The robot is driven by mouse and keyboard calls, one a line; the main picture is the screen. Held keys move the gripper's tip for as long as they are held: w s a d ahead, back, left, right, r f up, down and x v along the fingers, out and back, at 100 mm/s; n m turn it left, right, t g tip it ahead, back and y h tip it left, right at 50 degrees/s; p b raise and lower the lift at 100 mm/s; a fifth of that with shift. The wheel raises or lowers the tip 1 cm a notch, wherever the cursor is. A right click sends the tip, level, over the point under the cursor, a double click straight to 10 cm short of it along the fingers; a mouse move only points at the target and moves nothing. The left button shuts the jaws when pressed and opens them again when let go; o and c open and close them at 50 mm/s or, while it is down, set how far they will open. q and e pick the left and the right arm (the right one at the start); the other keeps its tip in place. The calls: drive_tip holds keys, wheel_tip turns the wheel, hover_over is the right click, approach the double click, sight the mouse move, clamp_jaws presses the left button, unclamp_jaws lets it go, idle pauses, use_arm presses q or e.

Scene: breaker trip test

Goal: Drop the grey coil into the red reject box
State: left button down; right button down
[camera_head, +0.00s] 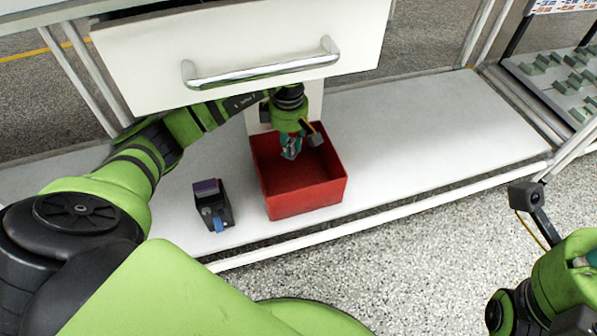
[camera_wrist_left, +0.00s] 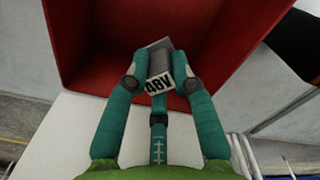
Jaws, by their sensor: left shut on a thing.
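The red reject box (camera_head: 308,199) stands on the white lower shelf under the drawer. It is open at the top, and the part of its inside that shows looks empty. My left gripper (camera_head: 291,153) reaches down at the box's far side, over its opening. In the left wrist view its fingers (camera_wrist_left: 160,80) are shut on the grey coil (camera_wrist_left: 158,62), which carries a white label with black letters. The red box (camera_wrist_left: 222,30) fills the background behind the coil there. In the head view the coil is mostly hidden by the fingers. My right gripper is out of view.
A dark device with a purple top and a blue tab (camera_head: 212,206) stands on the shelf left of the box. A white drawer with a metal handle (camera_head: 262,72) hangs above. The shelf (camera_head: 425,125) right of the box is clear. A rack of green parts (camera_head: 560,75) stands at the far right.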

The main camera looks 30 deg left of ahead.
use_arm(q)
drive_tip(key=c, duration=1)
unclamp_jaws()
drive_tip(key=shift+o, duration=0.2)
drive_tip(key=shift+r, duration=0.1)
